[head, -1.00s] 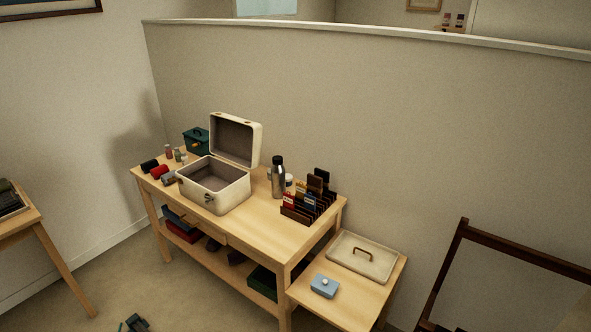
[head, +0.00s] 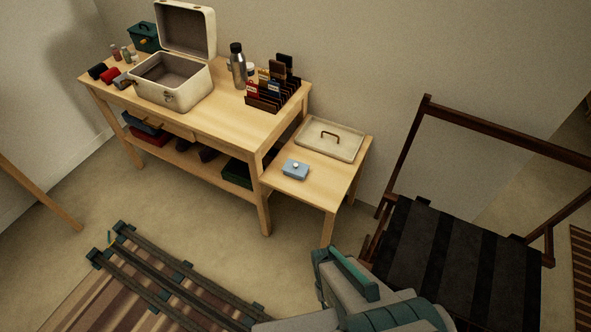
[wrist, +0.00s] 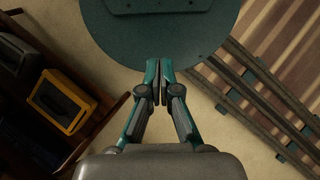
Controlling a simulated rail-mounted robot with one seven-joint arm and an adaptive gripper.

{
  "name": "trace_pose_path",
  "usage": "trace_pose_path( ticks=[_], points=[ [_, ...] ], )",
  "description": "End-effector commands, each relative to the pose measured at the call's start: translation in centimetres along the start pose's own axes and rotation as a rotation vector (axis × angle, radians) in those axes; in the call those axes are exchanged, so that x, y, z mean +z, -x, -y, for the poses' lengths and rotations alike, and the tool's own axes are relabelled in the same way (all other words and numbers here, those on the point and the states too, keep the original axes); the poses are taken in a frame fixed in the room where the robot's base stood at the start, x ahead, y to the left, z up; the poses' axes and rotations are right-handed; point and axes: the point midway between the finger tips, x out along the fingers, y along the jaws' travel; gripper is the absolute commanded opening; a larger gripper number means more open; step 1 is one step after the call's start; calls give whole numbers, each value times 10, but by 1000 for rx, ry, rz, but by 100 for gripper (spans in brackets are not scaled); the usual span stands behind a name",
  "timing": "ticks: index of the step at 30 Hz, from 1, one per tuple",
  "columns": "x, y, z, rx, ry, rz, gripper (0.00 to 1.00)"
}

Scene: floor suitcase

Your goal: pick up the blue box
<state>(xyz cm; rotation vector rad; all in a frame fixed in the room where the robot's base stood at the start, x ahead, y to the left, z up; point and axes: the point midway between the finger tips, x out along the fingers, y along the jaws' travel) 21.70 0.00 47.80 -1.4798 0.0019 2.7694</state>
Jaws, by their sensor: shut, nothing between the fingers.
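The blue box (head: 295,170) is small and light blue, with a pale round knob or catch on top. It sits on the low side table (head: 312,186), near its front left part, in the head view. My gripper (wrist: 159,100) shows in the wrist view with its two fingers together, shut and empty, above the floor. The blue box is not in the wrist view. In the head view my arm is at the bottom, apart from the side table, and the fingers cannot be made out there.
The workbench (head: 215,122) to the left holds an open cream case (head: 170,88), a metal bottle (head: 238,68) and a card rack (head: 273,97). A dark wooden rack (head: 455,250) stands at right. Rails (head: 170,280) cross the floor.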

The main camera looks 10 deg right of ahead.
Motion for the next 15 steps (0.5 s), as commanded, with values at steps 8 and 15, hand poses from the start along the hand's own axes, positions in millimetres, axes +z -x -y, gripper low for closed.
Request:
trace_pose_path(
  ticks=[8,15],
  points=[
    [0,0,0,0,0,0,0],
    [0,0,0,0,0,0,12]
  ],
)
